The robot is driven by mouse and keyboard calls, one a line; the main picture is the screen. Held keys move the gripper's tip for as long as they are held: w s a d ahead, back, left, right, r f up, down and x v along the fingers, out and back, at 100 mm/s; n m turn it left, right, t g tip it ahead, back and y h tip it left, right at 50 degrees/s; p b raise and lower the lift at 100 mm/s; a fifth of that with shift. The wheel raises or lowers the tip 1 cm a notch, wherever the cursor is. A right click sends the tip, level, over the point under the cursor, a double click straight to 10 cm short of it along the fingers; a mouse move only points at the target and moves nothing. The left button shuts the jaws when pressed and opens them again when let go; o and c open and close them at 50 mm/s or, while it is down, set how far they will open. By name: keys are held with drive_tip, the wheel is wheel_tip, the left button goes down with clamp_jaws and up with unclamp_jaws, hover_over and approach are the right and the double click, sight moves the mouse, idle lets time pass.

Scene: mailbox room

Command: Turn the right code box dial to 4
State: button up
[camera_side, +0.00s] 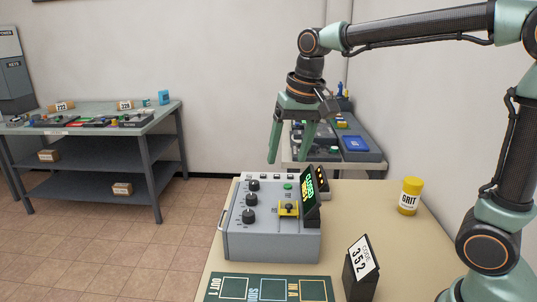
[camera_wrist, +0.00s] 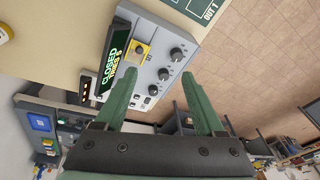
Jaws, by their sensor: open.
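The code box (camera_side: 272,240) is a grey case on the tan table, with three black dials in a row: one (camera_side: 252,186) at the back, one (camera_side: 250,200) in the middle, one (camera_side: 248,217) nearest the camera. The dials (camera_wrist: 164,74) also show in the wrist view; their settings are too small to read. A tilted display (camera_side: 309,186) reads CLOSED and TRIES 5 in the wrist view. A yellow part (camera_side: 288,209) and a green button sit beside the dials. My gripper (camera_side: 288,160) is open and empty, pointing down above the back of the box, apart from it.
A card stand (camera_side: 362,262) reading CODE 352 stands at the front right. A green mat (camera_side: 270,289) lies in front of the box. A yellow GRIT jar (camera_side: 410,196) stands at the right. A bench (camera_side: 362,158) with trays is behind; another table (camera_side: 150,115) is at left.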

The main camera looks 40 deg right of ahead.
sight(248, 213)
drive_tip(key=w+a+f+m+g, duration=0.35)
drive_tip(key=w+f, duration=0.25)
drive_tip(key=w, duration=0.4)
drive_tip(key=shift+m+t, duration=0.45)
drive_tip(key=f, duration=1.2)
drive_tip(key=shift+s, duration=0.25)
clamp_jaws()
